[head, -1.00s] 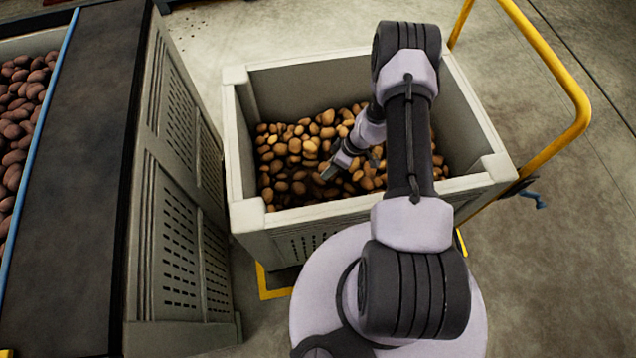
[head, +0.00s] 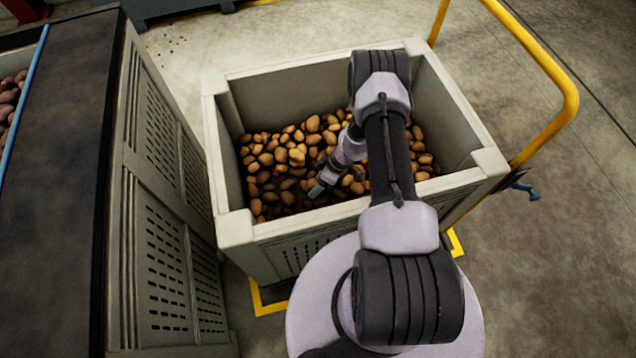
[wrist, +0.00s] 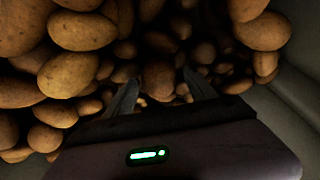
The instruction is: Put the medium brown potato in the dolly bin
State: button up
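The dolly bin (head: 290,226) is a grey crate on a yellow-framed dolly, partly filled with brown and tan potatoes. My gripper (head: 316,189) reaches down inside it near the front wall, at the potatoes. In the wrist view my gripper (wrist: 160,77) has its two fingers spread apart, pointing into the pile. A brown potato (wrist: 158,79) shows between the fingertips, with gaps on both sides, so it does not look gripped. Which one is the medium brown potato I cannot tell among the many similar ones. My arm hides part of the bin's right side.
A second slatted grey crate (head: 165,255) stands close on the left beside a dark belt (head: 60,170) with a blue edge. Darker reddish potatoes (head: 8,100) lie beyond it. A yellow handle rail (head: 572,100) rises on the right. Floor is clear at far right.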

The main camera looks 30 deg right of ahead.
jog(key=w+d+r+m+p, duration=0.1)
jog(key=d+r+p, duration=0.15)
jog(key=r, duration=0.85)
jog(key=w+d+r+p, duration=0.1)
jog(key=r+p, duration=0.2)
jog(key=r, duration=0.7)
jog(key=s+a+r+m+t+h, duration=0.15)
jog(key=a+r, duration=0.35)
jog(key=r, duration=0.8)
jog(key=s+a+r+m, duration=0.1)
jog(key=a+r+m, duration=0.3)
jog(key=r, duration=0.9)
jog(key=s+a+r+m, duration=0.2)
jog(key=s+r, duration=0.2)
jog(key=s, duration=0.2)
jog(key=s+a+r+m+t, duration=0.1)
jog(key=s+a+r+m, duration=0.1)
jog(key=s, duration=0.4)
jog(key=s+a+r+m+t+h, duration=0.1)
jog(key=s+a+r+m, duration=0.1)
jog(key=s+a+r, duration=0.2)
notch_tip(320, 180, up, 2)
jog(key=s, duration=0.2)
jog(key=shift+s+a+r, duration=0.15)
jog(key=shift+s+r, duration=0.05)
jog(key=shift+s, duration=0.1)
jog(key=shift+t, duration=0.25)
